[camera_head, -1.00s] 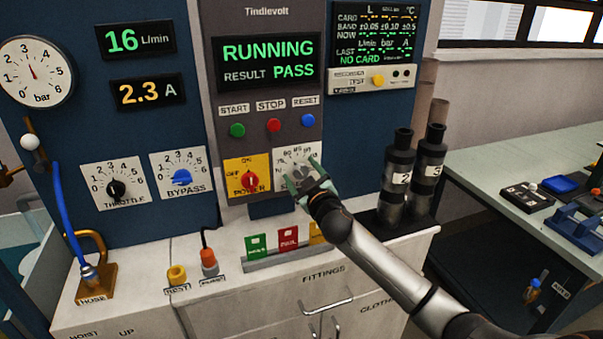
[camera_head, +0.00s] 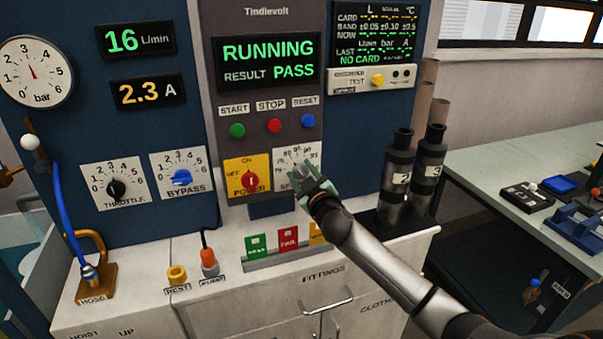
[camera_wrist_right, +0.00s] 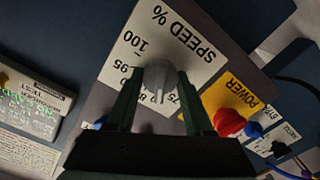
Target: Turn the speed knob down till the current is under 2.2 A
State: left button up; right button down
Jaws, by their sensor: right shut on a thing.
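The speed knob (camera_wrist_right: 158,80) is a grey knob on a white dial plate marked SPEED % (camera_wrist_right: 178,40), right of the power switch. My right gripper (camera_head: 311,172) is at this dial, its two green fingers on either side of the knob, shut on it; it also shows in the right wrist view (camera_wrist_right: 157,88). In the head view the gripper hides the knob. Part of the dial's scale is covered, so I cannot read the setting. The current display (camera_head: 148,92) reads 2.3 A. My left gripper is not in view.
The red power knob (camera_head: 250,181) on its yellow plate is close left of my right gripper. Start, stop and reset buttons (camera_head: 273,125) are above. Two dark cylinders (camera_head: 398,170) stand right of the gripper. The main screen (camera_head: 266,62) says RUNNING, RESULT PASS.

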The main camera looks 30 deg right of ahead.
jog(key=shift+n+p, duration=0.55)
jog(key=shift+n, duration=0.75)
jog(key=shift+n+p, duration=0.45)
jog(key=shift+n, duration=1.05)
jog(key=shift+f, duration=0.1)
jog(key=shift+c, duration=1.5)
grip_release()
jog(key=b+v, duration=0.1)
jog(key=v, duration=1.1)
jog(key=shift+s+a, duration=0.15)
jog(key=shift+s, duration=0.1)
